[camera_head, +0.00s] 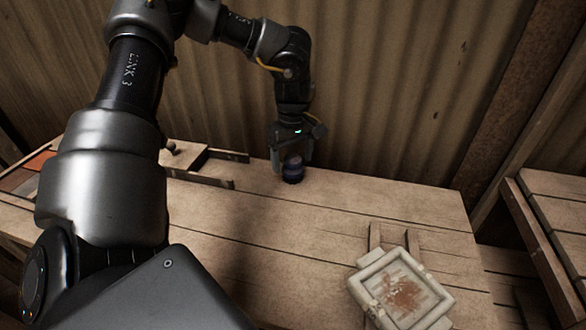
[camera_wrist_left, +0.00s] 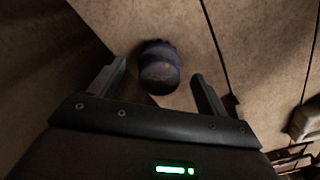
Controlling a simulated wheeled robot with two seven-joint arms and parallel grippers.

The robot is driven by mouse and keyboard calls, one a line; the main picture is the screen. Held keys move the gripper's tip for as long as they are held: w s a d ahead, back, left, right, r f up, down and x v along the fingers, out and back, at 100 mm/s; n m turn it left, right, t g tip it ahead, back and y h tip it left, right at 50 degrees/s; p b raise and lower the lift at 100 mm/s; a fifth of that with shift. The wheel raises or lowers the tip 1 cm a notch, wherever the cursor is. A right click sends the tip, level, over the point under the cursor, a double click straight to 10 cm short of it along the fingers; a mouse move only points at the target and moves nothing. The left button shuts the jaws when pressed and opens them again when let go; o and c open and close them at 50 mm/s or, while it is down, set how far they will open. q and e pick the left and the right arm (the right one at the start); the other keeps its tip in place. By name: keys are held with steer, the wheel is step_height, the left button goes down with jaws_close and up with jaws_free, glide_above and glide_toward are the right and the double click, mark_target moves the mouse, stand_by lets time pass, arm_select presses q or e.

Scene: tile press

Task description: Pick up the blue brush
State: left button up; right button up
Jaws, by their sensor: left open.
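The blue brush (camera_head: 292,172) stands on the wooden table near its back edge, below my left gripper (camera_head: 293,158). It looks like a short, dark blue, round thing. In the left wrist view the brush (camera_wrist_left: 160,68) lies between and just beyond the two fingertips of the left gripper (camera_wrist_left: 160,80). The fingers are apart, with a gap on both sides of the brush. No contact shows. My right gripper is in neither view.
A pale press with a rust-stained plate (camera_head: 400,292) sits at the table's front right. A wooden frame (camera_head: 205,165) lies left of the brush. A corrugated wall (camera_head: 400,90) rises close behind the table (camera_head: 345,200). The table's middle is clear.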

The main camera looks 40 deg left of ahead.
mark_target(293, 158)
arm_select(q)
step_height(293, 158, down, 3)
steer(key=shift+r, duration=0.1)
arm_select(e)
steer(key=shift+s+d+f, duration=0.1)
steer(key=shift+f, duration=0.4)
arm_select(q)
steer(key=shift+c, duration=0.5)
steer(key=c, duration=1)
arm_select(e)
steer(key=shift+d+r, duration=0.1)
arm_select(q)
steer(key=shift+w+r, duration=0.1)
steer(key=shift+r, duration=0.05)
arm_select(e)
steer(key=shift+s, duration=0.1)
arm_select(q)
step_height(293, 158, up, 10)
steer(key=shift+f, duration=0.15)
steer(key=shift+r+p, duration=0.6)
steer(key=shift+r, duration=3.4)
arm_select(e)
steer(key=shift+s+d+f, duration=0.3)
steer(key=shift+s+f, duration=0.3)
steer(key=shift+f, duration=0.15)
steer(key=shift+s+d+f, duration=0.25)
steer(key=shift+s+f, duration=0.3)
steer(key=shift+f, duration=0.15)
